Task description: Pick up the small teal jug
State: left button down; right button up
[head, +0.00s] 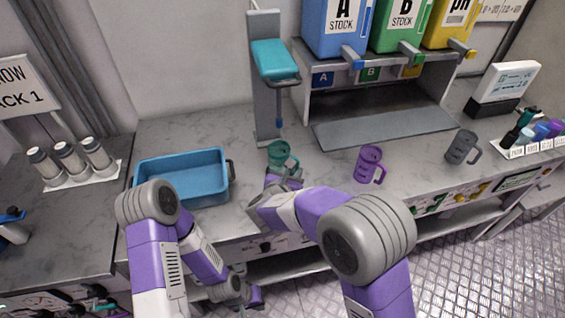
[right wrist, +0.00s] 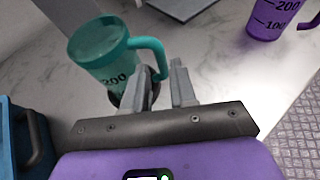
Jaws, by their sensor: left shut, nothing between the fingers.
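The small teal jug (head: 281,154) stands upright on the counter, left of the dispenser rack. In the right wrist view the jug (right wrist: 100,52) shows its "200" mark, with its handle toward the right. My right gripper (head: 286,176) is right in front of it. In the right wrist view its fingers (right wrist: 164,84) are apart with a gap between them. The left finger overlaps the lower handle; I cannot tell whether it touches. My left gripper (head: 254,297) is low, below the counter front, shut and empty.
A blue tub (head: 182,178) stands left of the jug. A purple jug (head: 369,165) and a grey jug (head: 461,147) stand to the right. A stand with a teal tank (head: 275,58) rises behind the jug. The counter between the teal and purple jugs is clear.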

aim_at(296, 168)
jog(key=x, duration=0.4)
jog(key=shift+d+f+b, duration=0.1)
jog(key=shift+d+b, duration=0.05)
jog(key=shift+b, duration=0.2)
grip_shut()
jog(key=shift+r, duration=0.2)
